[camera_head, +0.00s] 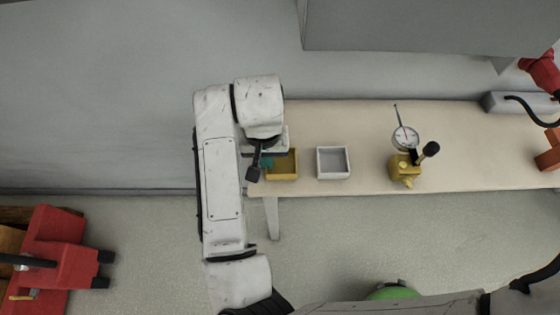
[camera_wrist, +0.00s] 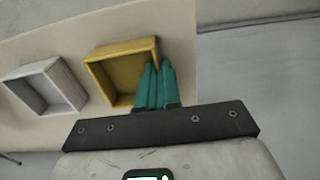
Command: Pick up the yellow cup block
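The yellow cup block (camera_head: 284,164) is a square, open-topped yellow box on the beige table, near the table's left end. In the wrist view its hollow inside (camera_wrist: 118,72) shows, and its lower right part is hidden by my fingers. My gripper (camera_head: 267,162) is at the left side of the block in the head view. In the wrist view the teal fingers of my gripper (camera_wrist: 157,65) are close together at the block's right wall. I cannot tell whether they press on that wall.
A white open box (camera_head: 333,162) stands just right of the yellow block, with a gap between; it also shows in the wrist view (camera_wrist: 62,80). Further right are a dial gauge (camera_head: 405,137) and its yellow base (camera_head: 404,168). A red machine (camera_head: 65,250) stands at lower left.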

